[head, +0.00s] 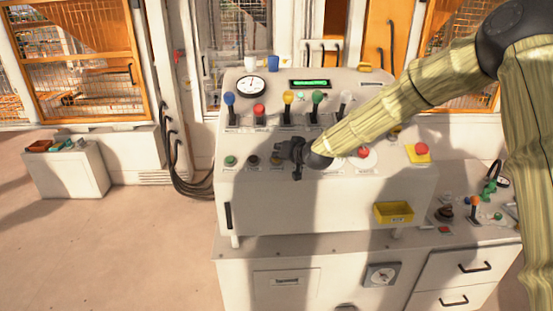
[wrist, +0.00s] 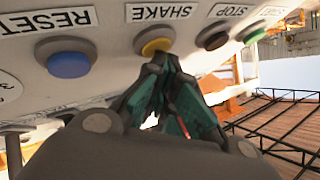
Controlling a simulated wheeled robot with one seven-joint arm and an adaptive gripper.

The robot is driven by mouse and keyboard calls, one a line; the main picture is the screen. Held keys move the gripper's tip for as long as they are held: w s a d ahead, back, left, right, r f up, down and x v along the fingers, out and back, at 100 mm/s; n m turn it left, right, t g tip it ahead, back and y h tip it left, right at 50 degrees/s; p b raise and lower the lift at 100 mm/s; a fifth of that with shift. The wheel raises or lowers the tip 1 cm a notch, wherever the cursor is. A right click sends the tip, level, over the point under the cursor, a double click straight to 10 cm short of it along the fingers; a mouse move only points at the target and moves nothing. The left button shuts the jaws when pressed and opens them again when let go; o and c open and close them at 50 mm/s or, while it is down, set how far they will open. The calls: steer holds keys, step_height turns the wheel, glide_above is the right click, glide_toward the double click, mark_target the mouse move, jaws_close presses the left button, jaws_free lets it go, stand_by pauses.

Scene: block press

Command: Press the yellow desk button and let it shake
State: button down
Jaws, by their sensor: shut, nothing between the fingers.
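The yellow button (wrist: 155,42), in a grey ring under the label SHAKE, shows at the top middle of the wrist view, which sees the panel upside down. My gripper (wrist: 160,62) is shut and empty, its dark fingertips pointing at the lower edge of this button. I cannot tell whether the tips touch it or stop just short. In the head view my gripper (head: 281,152) is low over the button row on the sloped console (head: 335,185), and it mostly covers the yellow button there.
In the wrist view the blue RESET button (wrist: 68,58) and dark STOP button (wrist: 212,37) flank the yellow one. In the head view, coloured levers (head: 287,105) stand behind my gripper. A red button on a yellow base (head: 419,151) and a yellow tray (head: 394,212) are to the right.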

steer(key=shift+s+r+p, duration=0.3)
steer(key=shift+s+r, duration=0.1)
steer(key=shift+r, duration=0.4)
steer(key=r, duration=0.1)
steer(key=s+r+p, duration=0.1)
steer(key=r, duration=0.1)
steer(key=s+r, duration=0.1)
steer(key=shift+r+p, duration=0.3)
steer(key=shift+p, duration=0.05)
steer(key=shift+f, duration=0.15)
stand_by(0.4)
